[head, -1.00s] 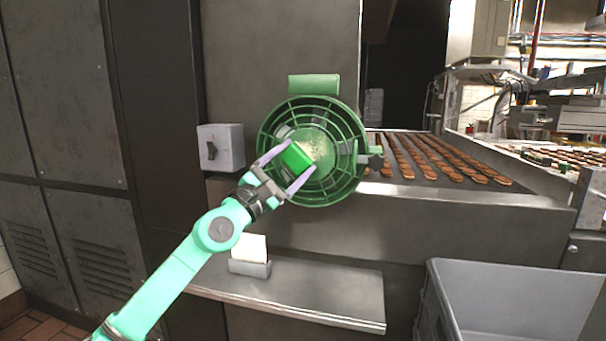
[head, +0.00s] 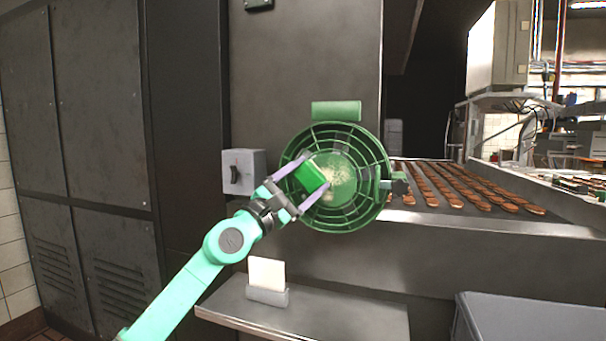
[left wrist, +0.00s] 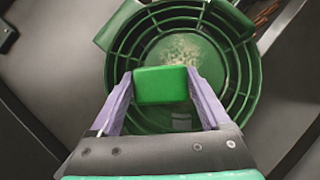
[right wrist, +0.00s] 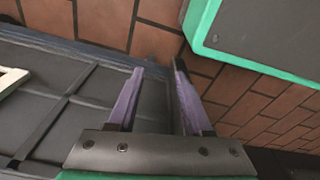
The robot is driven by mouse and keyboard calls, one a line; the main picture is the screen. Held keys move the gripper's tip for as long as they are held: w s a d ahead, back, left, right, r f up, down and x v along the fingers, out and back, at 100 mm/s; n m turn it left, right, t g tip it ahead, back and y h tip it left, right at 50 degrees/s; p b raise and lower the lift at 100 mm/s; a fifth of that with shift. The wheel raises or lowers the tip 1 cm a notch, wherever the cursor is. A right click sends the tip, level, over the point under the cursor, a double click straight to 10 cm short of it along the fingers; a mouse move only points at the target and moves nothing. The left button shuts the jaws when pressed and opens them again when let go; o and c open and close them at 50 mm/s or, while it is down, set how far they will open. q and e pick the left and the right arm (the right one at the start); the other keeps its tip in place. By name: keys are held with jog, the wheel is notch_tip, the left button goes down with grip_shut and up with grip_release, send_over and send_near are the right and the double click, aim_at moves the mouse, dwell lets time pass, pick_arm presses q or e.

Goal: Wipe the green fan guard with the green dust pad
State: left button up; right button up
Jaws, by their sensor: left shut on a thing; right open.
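The green fan guard (head: 372,160) is a round ringed cage mounted at the left end of the conveyor. A pale dusty patch (head: 340,178) shows at its centre, also in the left wrist view (left wrist: 180,47). My left gripper (head: 302,182) is shut on the green dust pad (head: 311,177), a small block. The pad is in front of the guard's left-centre part; I cannot tell whether they touch. In the left wrist view the pad (left wrist: 160,86) sits between the fingertips, below the patch. My right gripper (right wrist: 153,88) is open and empty, over the floor.
A grey switch box (head: 243,172) is left of the guard. Below, a shelf (head: 350,325) carries a white card in a holder (head: 267,296). Rows of biscuits (head: 455,185) lie on the conveyor to the right. A grey bin (head: 530,318) stands at lower right.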

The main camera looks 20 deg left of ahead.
pick_arm(q)
jog(key=shift+d+r+p, duration=0.3)
jog(key=shift+d+p, duration=0.45)
jog(key=shift+p, duration=0.1)
jog(key=shift+d+f, duration=0.25)
jog(key=shift+d+r+p, duration=0.1)
jog(key=shift+d+p, duration=0.05)
jog(key=shift+p, duration=0.4)
jog(key=d+p, duration=0.2)
jog(key=p, duration=0.1)
jog(key=shift+s+d+r+p, duration=0.1)
jog(key=shift+s+d+p, duration=0.05)
jog(key=shift+p, duration=0.25)
jog(key=shift+d+f, duration=0.2)
jog(key=d+p, duration=0.2)
jog(key=p, duration=0.2)
jog(key=shift+s+d+r, duration=0.1)
jog(key=shift+d+r, duration=0.1)
jog(key=shift+d+f, duration=0.1)
jog(key=shift+d, duration=0.15)
jog(key=shift+f, duration=0.15)
jog(key=s+p, duration=0.6)
jog(key=shift+a, duration=0.2)
pick_arm(e)
notch_tip(320, 180, up, 18)
jog(key=shift+f, duration=0.2)
